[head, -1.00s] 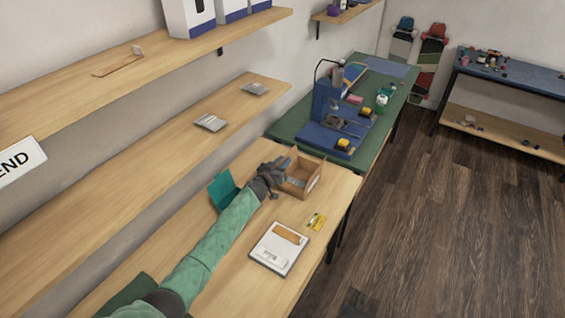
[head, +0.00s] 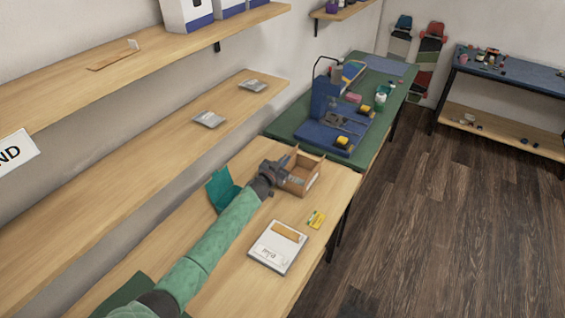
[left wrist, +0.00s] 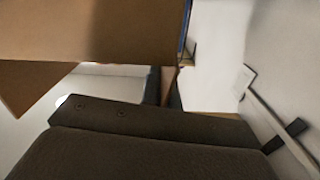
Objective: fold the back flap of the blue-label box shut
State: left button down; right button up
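The brown cardboard box (head: 304,185) stands on the near wooden table in the head view, with its top open and flaps raised. A raised flap (head: 309,156) shows along its far side. My left gripper (head: 284,170) is at the box's left side, overlapping its edge in the picture; I cannot tell if it touches. In the left wrist view a brown cardboard panel (left wrist: 90,30) fills the top, with a thin blue strip at its right end. The dark gripper part (left wrist: 150,145) lies below it. Finger opening is unclear. My right gripper is out of view.
A teal folder-like object (head: 222,190) stands left of my forearm. The green-topped bench (head: 290,122) with a blue mat is behind. Wooden shelves (head: 150,150) run along the left wall.

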pick_arm(q)
jog(key=shift+s+d+f+m+b, duration=0.1)
jog(key=shift+s+d+m+b, duration=0.15)
jog(key=shift+m, duration=0.35)
jog(key=shift+d+f+m+b, duration=0.15)
jog(key=shift+m+b, duration=0.2)
jog(key=shift+m, duration=0.25)
jog(key=shift+s+d+m, duration=0.1)
jog(key=shift+m, duration=0.3)
jog(key=c, duration=1.6)
grip_release()
jog(key=shift+c, duration=0.2)
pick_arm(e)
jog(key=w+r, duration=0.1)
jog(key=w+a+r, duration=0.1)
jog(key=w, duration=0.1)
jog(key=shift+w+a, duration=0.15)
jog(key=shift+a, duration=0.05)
